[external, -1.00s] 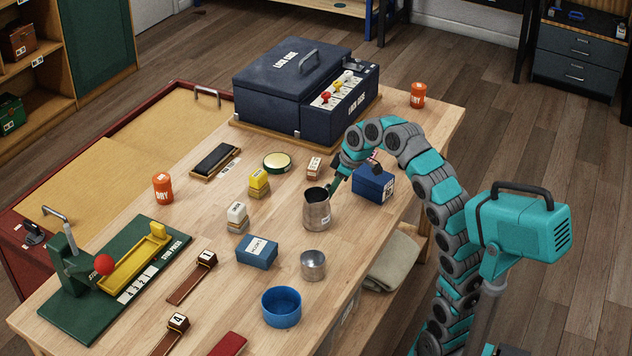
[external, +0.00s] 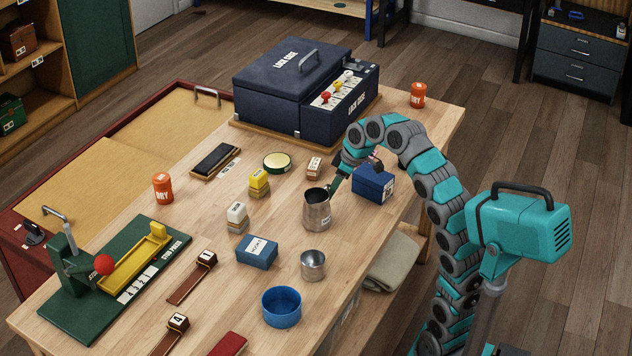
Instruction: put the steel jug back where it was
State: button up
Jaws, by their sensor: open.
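The steel jug (external: 316,212) stands upright on the wooden table, right of the middle, with a small label low on its side. My gripper (external: 333,188) is at the jug's upper right side, by the rim. It is open, with a dark green finger showing against or very near the jug; whether it touches cannot be told. The other finger is hidden behind the jug or my arm.
Close by are a steel cup (external: 313,265), a blue bowl (external: 281,307), a blue box (external: 257,252) and a dark blue box (external: 373,183). A large navy case (external: 290,75) stands at the back. Clear wood lies left of the jug.

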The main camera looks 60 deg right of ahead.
jog(key=p+v, duration=0.2)
jog(key=v, duration=0.9)
jog(key=shift+r, duration=0.1)
